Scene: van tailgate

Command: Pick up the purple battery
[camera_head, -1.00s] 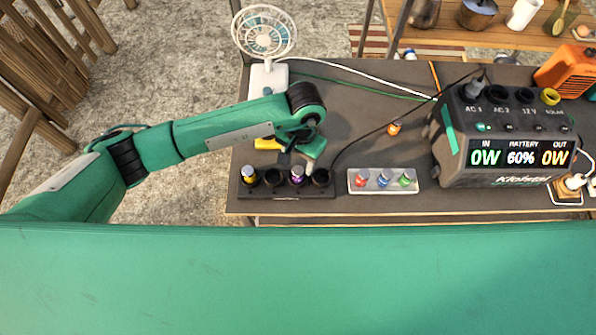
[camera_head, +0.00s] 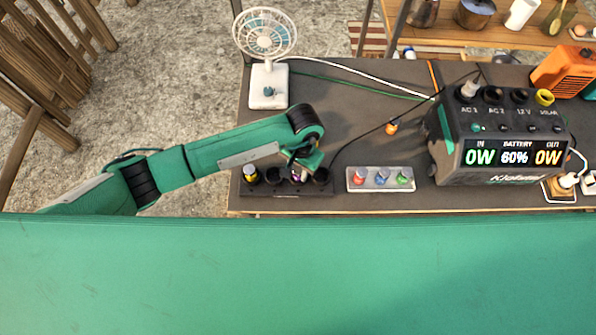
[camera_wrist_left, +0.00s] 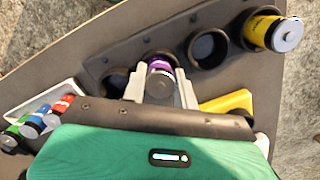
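The purple battery (camera_wrist_left: 160,76) stands upright in a slot of the black battery holder (camera_wrist_left: 106,62). In the head view it is mostly hidden under my left gripper (camera_head: 299,170), and the holder (camera_head: 262,189) shows below the arm. In the left wrist view the two fingers of my left gripper (camera_wrist_left: 162,90) stand on either side of the purple battery, close to it. I cannot tell whether they press on it. A yellow battery (camera_wrist_left: 272,32) stands in the holder's end slot; the slots on both sides of the purple battery are empty. My right gripper is not in view.
A pale tray (camera_head: 381,187) with red, blue and green batteries lies right of the holder. A power station (camera_head: 505,160) stands further right, a white fan (camera_head: 267,82) at the back left. A black cable passes behind the holder. A yellow object (camera_wrist_left: 228,103) lies beside the holder.

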